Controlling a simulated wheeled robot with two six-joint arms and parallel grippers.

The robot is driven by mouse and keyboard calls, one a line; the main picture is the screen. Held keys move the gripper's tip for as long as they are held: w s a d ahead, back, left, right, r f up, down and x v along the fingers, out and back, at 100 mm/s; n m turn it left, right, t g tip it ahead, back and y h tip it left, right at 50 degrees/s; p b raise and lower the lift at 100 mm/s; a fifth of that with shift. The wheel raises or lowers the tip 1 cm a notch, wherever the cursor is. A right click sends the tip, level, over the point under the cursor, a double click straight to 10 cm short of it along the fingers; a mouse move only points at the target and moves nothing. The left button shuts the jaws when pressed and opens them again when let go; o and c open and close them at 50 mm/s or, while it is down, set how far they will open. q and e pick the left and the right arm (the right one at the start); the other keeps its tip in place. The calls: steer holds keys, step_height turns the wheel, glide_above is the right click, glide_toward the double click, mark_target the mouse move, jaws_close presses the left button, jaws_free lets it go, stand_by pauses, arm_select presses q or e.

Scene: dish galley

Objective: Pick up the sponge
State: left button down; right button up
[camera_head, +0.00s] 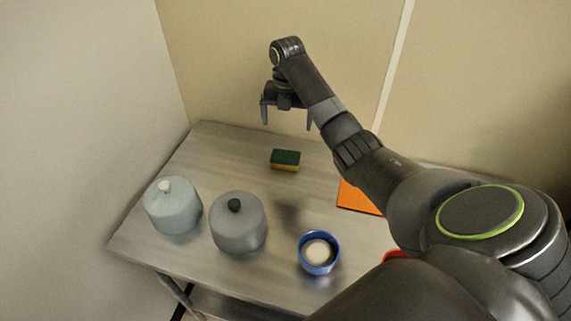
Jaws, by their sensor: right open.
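The sponge (285,161), yellow with a dark green top, lies on the metal table (227,150) towards the back. My right gripper (287,122) is open and empty. It hangs in the air above the sponge in the picture, its two fingers spread and pointing down, clear of the sponge. My left gripper is not in view.
A pale blue lidded pot (173,209) and a grey lidded pot (239,226) stand at the front left. A blue bowl (319,253) with something whitish inside is at the front. An orange flat item (356,199) and a red thing (394,255) are partly hidden by my right arm. Walls bound the left and back.

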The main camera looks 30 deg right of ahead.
steer(key=b, duration=0.6)
glide_above(286, 156)
step_height(286, 156, down, 7)
steer(key=shift+s+r, duration=0.1)
steer(key=shift+r, duration=0.05)
step_height(286, 156, down, 2)
steer(key=shift+f+p, duration=0.25)
steer(key=shift+p, duration=0.35)
step_height(286, 156, down, 4)
steer(key=shift+a+f+p, duration=0.15)
steer(key=shift+p, duration=0.55)
steer(key=shift+f, duration=0.5)
steer(key=c, duration=0.9)
step_height(286, 156, up, 8)
steer(key=shift+f+b, duration=0.15)
steer(key=shift+b, duration=0.55)
steer(key=shift+r+p, duration=0.55)
steer(key=shift+r, duration=0.7)
steer(key=o, duration=0.4)
steer(key=c, duration=0.3)
steer(key=shift+f, duration=0.1)
steer(key=shift+c, duration=0.2)
